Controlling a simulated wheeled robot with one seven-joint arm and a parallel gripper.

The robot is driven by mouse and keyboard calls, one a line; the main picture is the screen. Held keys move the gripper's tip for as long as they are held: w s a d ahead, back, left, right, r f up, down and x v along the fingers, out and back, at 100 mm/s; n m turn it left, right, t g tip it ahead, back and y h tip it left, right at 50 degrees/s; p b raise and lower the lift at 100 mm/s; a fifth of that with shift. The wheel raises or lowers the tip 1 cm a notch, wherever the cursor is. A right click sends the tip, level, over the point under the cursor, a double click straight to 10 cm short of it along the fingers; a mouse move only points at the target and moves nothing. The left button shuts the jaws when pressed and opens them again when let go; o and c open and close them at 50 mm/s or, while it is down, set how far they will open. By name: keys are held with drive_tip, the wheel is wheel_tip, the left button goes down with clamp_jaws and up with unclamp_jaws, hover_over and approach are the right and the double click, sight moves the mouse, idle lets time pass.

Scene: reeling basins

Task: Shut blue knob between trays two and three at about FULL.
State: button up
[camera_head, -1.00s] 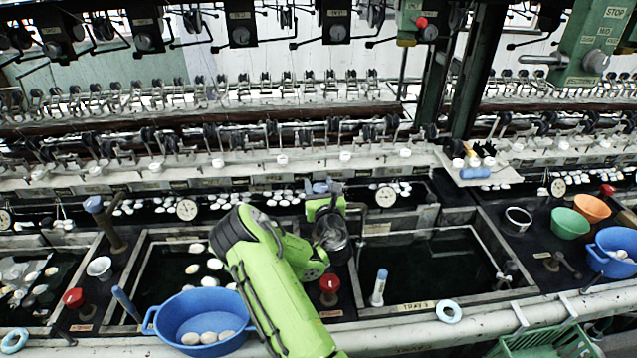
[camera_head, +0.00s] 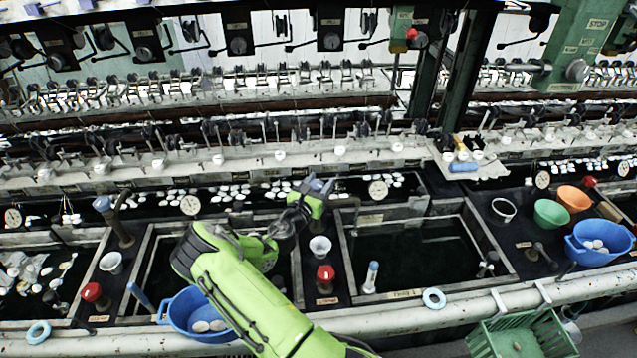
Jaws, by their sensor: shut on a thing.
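A blue knob (camera_head: 319,184) shows at the top of the strip between the middle basin (camera_head: 145,250) and the right basin (camera_head: 345,248). My gripper (camera_head: 314,192) is shut on this knob from the near side and hides its stem and part of its grip. The knob's exact turn and any FULL mark by it cannot be read. Another blue knob (camera_head: 103,204) stands on a post between the left and middle basins, apart from my gripper. My green arm covers much of the middle basin.
A red knob (camera_head: 325,273) and white cup (camera_head: 320,246) stand on the same strip, close to my arm. A blue bowl (camera_head: 176,318) sits beneath my arm. Colored bowls, including a green bowl (camera_head: 550,215), stand right. The right basin's middle is open.

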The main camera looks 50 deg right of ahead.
drive_tip(key=shift+r, duration=0.1)
idle(0.3)
drive_tip(key=o, duration=1)
drive_tip(key=shift+c, duration=0.2)
drive_tip(key=v, duration=1.5)
drive_tip(key=shift+a+b, duration=0.35)
drive_tip(key=shift+a, duration=0.05)
